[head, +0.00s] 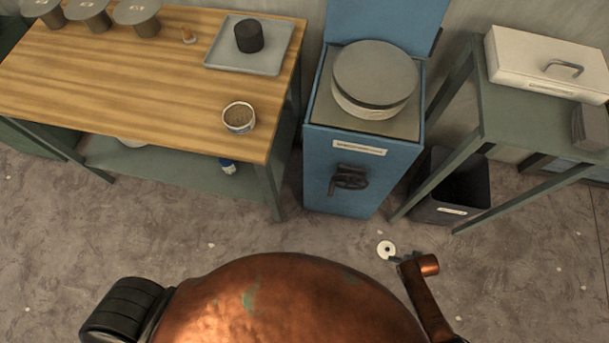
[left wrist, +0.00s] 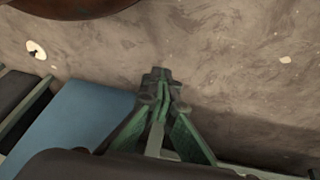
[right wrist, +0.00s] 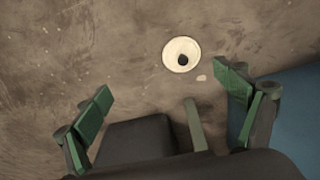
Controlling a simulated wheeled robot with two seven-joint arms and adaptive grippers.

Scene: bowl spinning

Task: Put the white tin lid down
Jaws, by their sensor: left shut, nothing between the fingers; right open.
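A small white round lid with a dark centre (head: 386,249) appears to lie flat on the floor, in front of the blue cabinet. An open tin with brown contents (head: 239,117) stands near the wooden table's front right corner.
The wooden table (head: 140,85) also bears a grey tray (head: 222,60) with a black cylinder (head: 249,36). The blue cabinet (head: 341,190) carries a round grey-topped wheel (head: 375,72). A grey-green stand (head: 510,120) and dark bin (head: 455,195) are at right. Floor is mostly clear.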

